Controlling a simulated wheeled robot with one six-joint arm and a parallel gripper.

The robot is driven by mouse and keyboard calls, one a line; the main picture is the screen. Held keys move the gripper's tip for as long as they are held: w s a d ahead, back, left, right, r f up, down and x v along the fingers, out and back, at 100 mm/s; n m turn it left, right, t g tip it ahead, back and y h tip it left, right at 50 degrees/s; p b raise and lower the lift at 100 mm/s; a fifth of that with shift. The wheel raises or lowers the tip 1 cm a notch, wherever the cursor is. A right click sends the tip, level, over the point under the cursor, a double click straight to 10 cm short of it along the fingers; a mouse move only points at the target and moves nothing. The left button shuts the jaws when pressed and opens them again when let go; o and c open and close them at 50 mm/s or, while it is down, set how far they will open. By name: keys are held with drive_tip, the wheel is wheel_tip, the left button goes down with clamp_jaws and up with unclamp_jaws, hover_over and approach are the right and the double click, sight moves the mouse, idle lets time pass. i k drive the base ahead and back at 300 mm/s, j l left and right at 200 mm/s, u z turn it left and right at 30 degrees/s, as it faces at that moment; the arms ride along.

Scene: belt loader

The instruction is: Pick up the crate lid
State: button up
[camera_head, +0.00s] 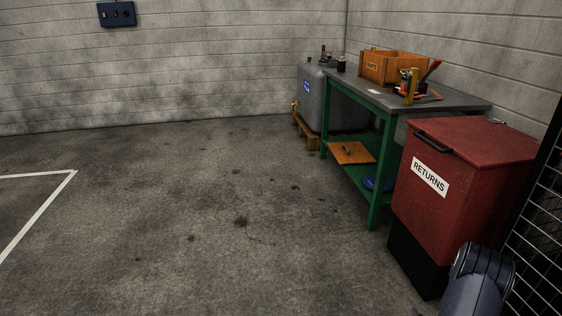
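The likely crate lid is a flat orange-brown wooden panel (350,153) with a small dark handle on top. It lies on the lower shelf of the green workbench (377,199). An open wooden crate (366,67) of similar colour stands on the bench's grey top, towards the back. My gripper is not in view. A dark rounded part at the bottom right, in front of the red bin, may be a link of my arm; I cannot be sure.
A red bin (455,215) marked RETURNS stands right of the bench, partly hiding it. A blue round item (378,184) lies on the lower shelf. Tools (412,88) lie on the top. A grey tank (311,98) stands behind. The floor (170,220) at centre and left is clear.

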sight(351, 150)
drive_tip(key=i, duration=3.35)
drive_tip(key=i+j+z, duration=0.1)
drive_tip(key=i+z, duration=0.15)
drive_tip(key=i, duration=0.3)
drive_tip(key=i+j+z, duration=0.3)
drive_tip(key=i, duration=0.3)
drive_tip(key=l, duration=0.1)
